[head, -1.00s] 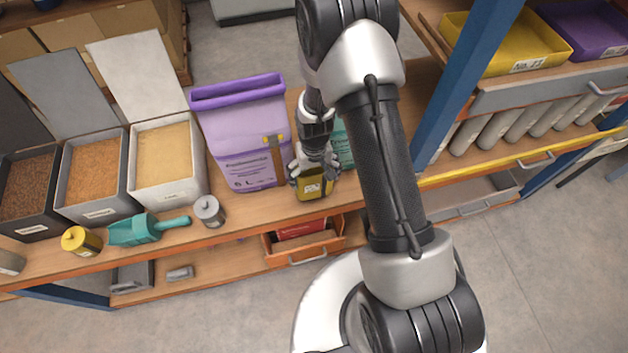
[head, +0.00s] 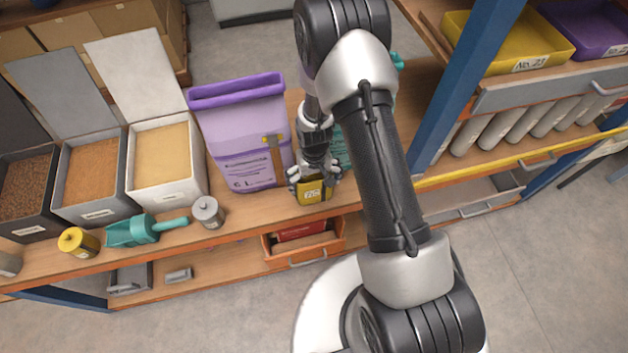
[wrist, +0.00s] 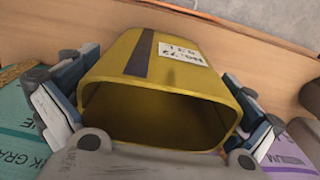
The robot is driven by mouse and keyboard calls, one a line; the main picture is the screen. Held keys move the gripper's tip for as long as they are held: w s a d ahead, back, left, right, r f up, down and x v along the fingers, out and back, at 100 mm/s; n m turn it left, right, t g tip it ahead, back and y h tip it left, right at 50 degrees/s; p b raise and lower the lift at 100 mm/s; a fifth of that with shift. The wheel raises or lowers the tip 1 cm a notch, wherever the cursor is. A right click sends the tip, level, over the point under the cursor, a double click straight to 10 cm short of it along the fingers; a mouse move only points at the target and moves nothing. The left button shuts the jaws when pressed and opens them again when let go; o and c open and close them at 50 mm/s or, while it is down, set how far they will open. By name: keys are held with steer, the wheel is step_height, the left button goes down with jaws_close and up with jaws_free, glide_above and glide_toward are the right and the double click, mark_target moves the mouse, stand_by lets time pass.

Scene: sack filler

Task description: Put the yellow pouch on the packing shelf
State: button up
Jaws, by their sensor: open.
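The yellow pouch (head: 313,192) stands on the wooden bench in the head view, near its front edge and right of the large purple sack. In the wrist view the yellow pouch (wrist: 185,62) shows its open mouth, a dark stripe and a white label. My gripper (head: 314,174) is over the pouch. In the wrist view my gripper (wrist: 158,100) is open, with one finger on each side of the pouch. I cannot tell whether the fingers touch it. Which surface is the packing shelf is not clear to me.
The purple sack (head: 240,135) stands close left of my gripper, and a teal package (head: 344,150) is partly hidden behind my arm. A blue post (head: 465,80) and shelving with a yellow bin (head: 500,45) stand right.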

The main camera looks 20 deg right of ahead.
steer(key=s+r+t+p, duration=0.1)
steer(key=s+r+p, duration=0.15)
steer(key=r, duration=1.45)
steer(key=s+r+t+p, duration=0.1)
steer(key=s+r, duration=0.2)
steer(key=r, duration=1.4)
steer(key=s+r+t, duration=0.1)
steer(key=s+r, duration=0.4)
steer(key=s, duration=0.3)
steer(key=s+d+r+t, duration=0.1)
steer(key=s+r, duration=0.4)
steer(key=s, duration=0.2)
steer(key=shift+s+d+r+t, duration=0.25)
steer(key=shift+s+r+t, duration=0.05)
steer(key=shift+s, duration=0.05)
steer(key=shift+f, duration=0.1)
